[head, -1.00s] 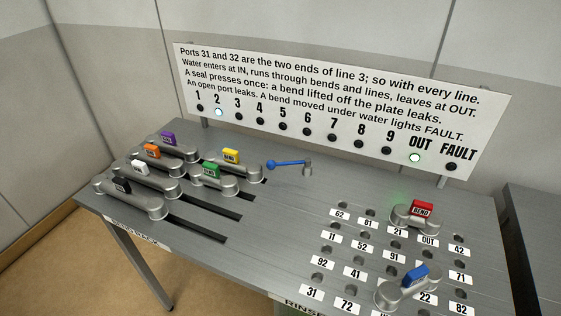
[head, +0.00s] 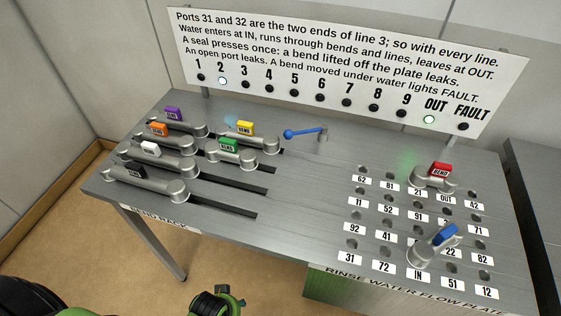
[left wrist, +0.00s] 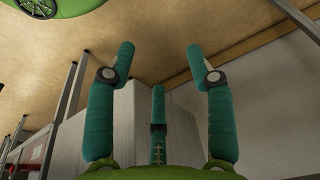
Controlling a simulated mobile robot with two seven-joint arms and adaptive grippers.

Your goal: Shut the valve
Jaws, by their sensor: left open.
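The valve is a small metal post with a blue lever (head: 303,132) at the back middle of the metal table. The lever points left, ending in a blue ball. My left gripper (left wrist: 160,58) shows in the left wrist view, its green-blue fingers spread apart and empty, with floor and a wall beyond. It is away from the valve. A green part of my own body shows at the bottom of the head view; I cannot tell which. My right gripper is not in view.
The sign (head: 330,60) has lamps 2 and OUT lit; FAULT is dark. Bends with coloured tags, such as the green-tagged bend (head: 240,153), sit in the rack at left. The red-tagged bend (head: 434,180) and blue-tagged bend (head: 430,250) sit on the port plate. Table around the lever's right is clear.

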